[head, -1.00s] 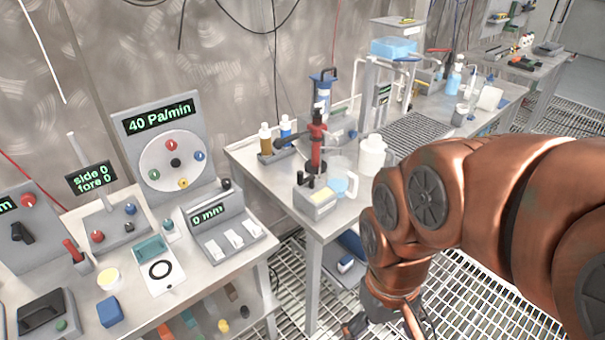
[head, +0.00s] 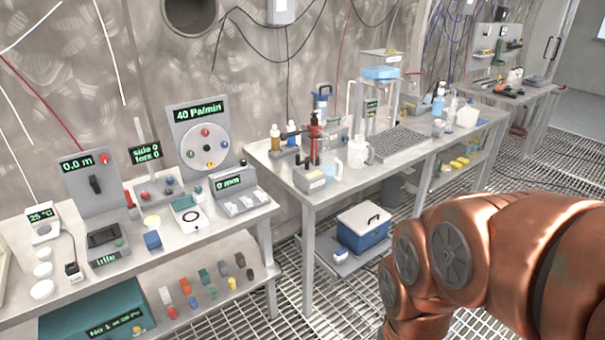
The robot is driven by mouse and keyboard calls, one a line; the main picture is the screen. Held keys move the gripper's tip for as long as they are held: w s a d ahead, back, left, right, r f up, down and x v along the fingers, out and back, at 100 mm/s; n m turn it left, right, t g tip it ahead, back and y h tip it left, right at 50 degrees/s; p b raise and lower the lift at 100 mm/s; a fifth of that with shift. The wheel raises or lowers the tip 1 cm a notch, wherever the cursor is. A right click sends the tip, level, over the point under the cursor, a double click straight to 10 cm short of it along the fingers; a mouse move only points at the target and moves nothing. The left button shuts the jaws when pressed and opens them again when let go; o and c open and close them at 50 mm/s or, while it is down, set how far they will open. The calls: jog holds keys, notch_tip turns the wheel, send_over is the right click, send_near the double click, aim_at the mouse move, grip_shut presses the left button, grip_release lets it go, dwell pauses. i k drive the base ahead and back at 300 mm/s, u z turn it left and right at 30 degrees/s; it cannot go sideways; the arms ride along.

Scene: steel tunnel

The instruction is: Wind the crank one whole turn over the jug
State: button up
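A red and black upright device (head: 314,136) stands on the middle bench. It may carry the crank, but no crank arm can be made out at this size. A white jug-like vessel with a handle (head: 358,152) stands just right of that. Which of the two is the task's jug I cannot tell. My copper arm fills the lower right and runs off the bottom edge. My gripper is out of view, well short of the bench in the picture.
A grey box (head: 309,181) sits at the bench's front, near the clear jug. A bottle rack (head: 284,150) stands behind left, a grey grating (head: 398,143) to the right. The left bench (head: 190,243) carries instruments. A blue cooler (head: 363,229) sits below. Grated floor lies in front.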

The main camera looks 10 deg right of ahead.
aim_at(297, 161)
jog(key=u, duration=1.1)
jog(key=i, duration=1.85)
jog(key=z, duration=0.8)
